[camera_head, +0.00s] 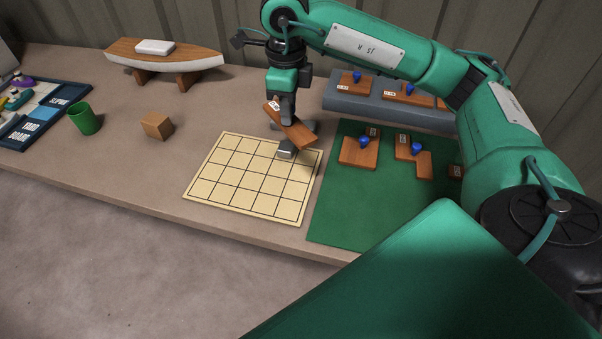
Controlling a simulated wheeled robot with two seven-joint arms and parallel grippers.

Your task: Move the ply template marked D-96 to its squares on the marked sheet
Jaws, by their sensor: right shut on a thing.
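My right gripper (287,128) hangs over the back right part of the marked sheet (213,187), pointing down. It is shut on a brown ply template (297,132) that is tilted, with a small white label too small to read. The marked sheet is pale yellow with a black grid of squares and looks bare. The held template is above the sheet's back right edge, near the green mat (335,215). I cannot tell its exact height. My left gripper is not in view.
The green mat holds a template (352,155) and an L-shaped template (422,163), both with blue knobs. A grey rack (388,113) with more templates stands behind. A boat model (195,60), wooden block (157,126), green cup (84,119) and dark tray (48,127) stand left.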

